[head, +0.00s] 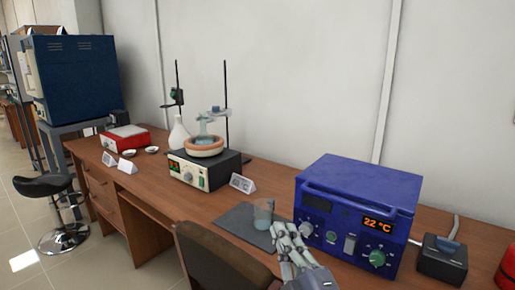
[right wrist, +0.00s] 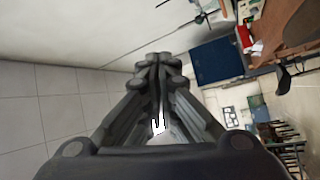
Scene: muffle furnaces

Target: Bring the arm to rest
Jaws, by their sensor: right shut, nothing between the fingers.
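My right gripper (head: 291,241) is in the lower middle of the head view, in front of the blue furnace (head: 358,212) and beside a small glass beaker (head: 263,213). Its fingers are shut with nothing between them. In the right wrist view the closed fingers (right wrist: 158,62) meet at the tips, and the room appears turned on its side. The beaker stands on a dark mat (head: 236,222) and looks empty or nearly so. My left gripper does not show in either view.
The brown bench (head: 150,180) carries a hotplate (head: 204,168) with a flask, a red device (head: 125,138), small dishes and signs. A dark box (head: 442,262) sits right of the furnace. A chair (head: 220,262) stands before the bench; a stool (head: 62,215) is at left.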

